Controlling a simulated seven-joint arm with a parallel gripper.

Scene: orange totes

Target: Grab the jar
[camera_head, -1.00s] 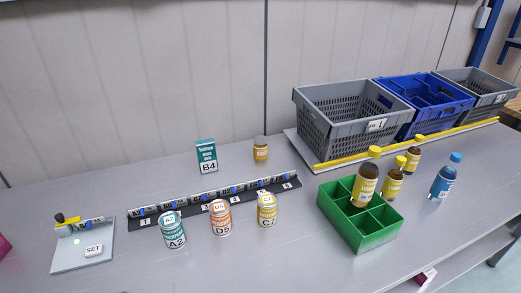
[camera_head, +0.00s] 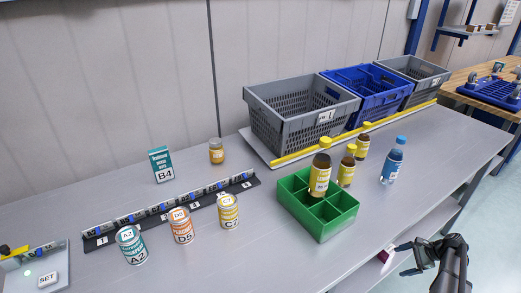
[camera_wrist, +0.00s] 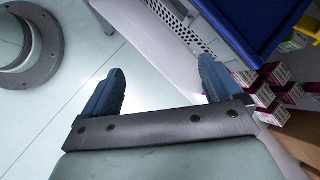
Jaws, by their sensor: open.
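A small amber jar (camera_head: 216,152) with a grey lid and a pale label stands upright at the back of the grey table, near the wall. It is right of the teal B4 box (camera_head: 161,164) and behind the black numbered rail (camera_head: 170,208). My gripper (camera_head: 398,261) is at the lower right in the head view, beyond the table's front edge and far from the jar. In the wrist view my gripper (camera_wrist: 161,70) is open, with nothing between its two fingers. The jar does not show in the wrist view.
A green divided crate (camera_head: 318,210) with a brown bottle stands mid-table. Brown bottles and a blue bottle (camera_head: 393,161) stand beside it. Cans A2, D5 (camera_head: 181,226) and C7 stand before the rail. Grey and blue crates (camera_head: 368,90) line the back. Pink-and-white boxes (camera_wrist: 271,112) sit near my gripper in the wrist view.

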